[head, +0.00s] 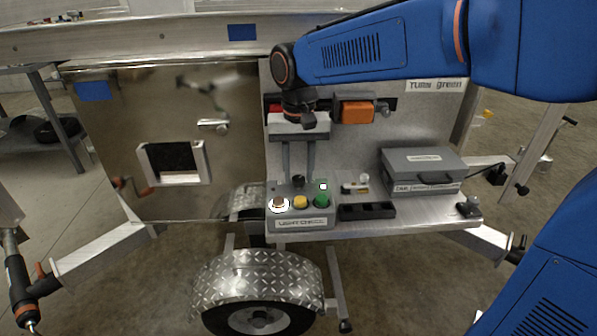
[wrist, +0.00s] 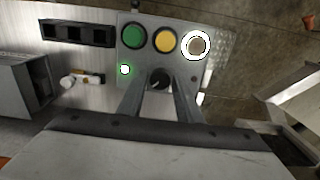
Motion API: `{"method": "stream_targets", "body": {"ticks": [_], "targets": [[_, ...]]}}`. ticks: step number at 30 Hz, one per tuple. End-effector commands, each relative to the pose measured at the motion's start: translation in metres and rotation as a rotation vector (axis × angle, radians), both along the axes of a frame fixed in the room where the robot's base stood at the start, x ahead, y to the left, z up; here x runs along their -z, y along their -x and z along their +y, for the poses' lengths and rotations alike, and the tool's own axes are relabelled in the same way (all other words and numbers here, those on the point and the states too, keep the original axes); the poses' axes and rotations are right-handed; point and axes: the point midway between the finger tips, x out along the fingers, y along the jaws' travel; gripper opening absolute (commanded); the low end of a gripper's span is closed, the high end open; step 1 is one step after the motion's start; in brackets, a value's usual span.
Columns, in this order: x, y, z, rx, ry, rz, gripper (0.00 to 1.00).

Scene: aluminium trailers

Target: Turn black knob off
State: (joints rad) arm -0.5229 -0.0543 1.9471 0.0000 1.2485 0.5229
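The black knob (wrist: 160,78) sits on the grey light-check box (head: 302,223), behind the row of buttons. In the head view the knob (head: 298,181) is just below my fingertips. My gripper (head: 298,172) points down and is open. In the wrist view its fingers (wrist: 158,88) stand apart, one on either side of the knob. I cannot tell whether they touch it. A small square indicator (wrist: 125,69) beside the knob glows with a green edge. The knob's pointer direction is too small to read surely.
Green (wrist: 133,35), yellow (wrist: 164,39) and white-ringed (wrist: 196,45) buttons are close to the knob; the ring is bright. A black tray (head: 367,211), a small valve-like part (head: 356,186) and a grey case (head: 423,169) share the shelf. An orange box (head: 357,111) is on the panel above.

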Motion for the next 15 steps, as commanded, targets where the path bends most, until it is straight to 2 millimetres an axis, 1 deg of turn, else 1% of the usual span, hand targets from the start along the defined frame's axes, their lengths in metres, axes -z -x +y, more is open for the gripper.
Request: {"method": "stream_targets", "body": {"ticks": [1, 3, 10, 15], "targets": [[0.0, 0.0, 0.0, 0.0, 0.0, 0.0, 0.18], [-0.0001, 0.0, 0.0, 0.0, 0.0, 0.0, 0.03], [-0.0001, 0.0, 0.0, -0.009, 0.0, 0.0, 0.04], [-0.0002, 0.0, 0.0, -0.058, 0.0, 0.0, 0.04]]}}
